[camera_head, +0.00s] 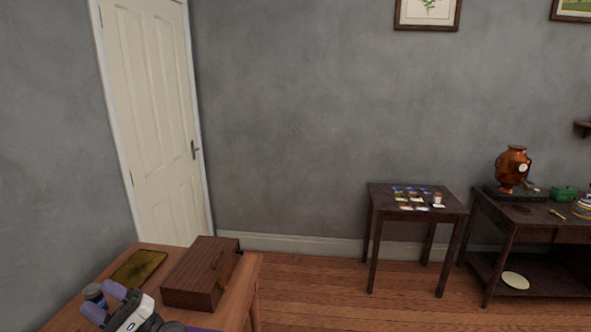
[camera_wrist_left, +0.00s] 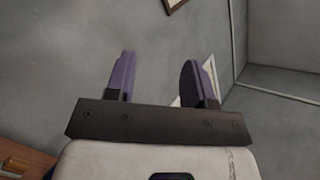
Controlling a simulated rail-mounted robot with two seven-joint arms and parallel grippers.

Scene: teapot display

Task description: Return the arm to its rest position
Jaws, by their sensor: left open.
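My left gripper (camera_head: 105,304) shows at the lower left of the head view, above the near wooden table (camera_head: 246,268). Its two purple fingers are apart, with nothing seen between them. In the left wrist view the left gripper (camera_wrist_left: 162,80) has its fingers spread, with grey wall behind them. My right gripper is not in view.
A brown wooden box (camera_head: 200,275) and a dark yellowish tray (camera_head: 137,268) are on the near table. A small dark table (camera_head: 377,190) with several coloured cards stands across the room. A copper samovar (camera_head: 513,168) stands on a side table at right. Open floor lies between.

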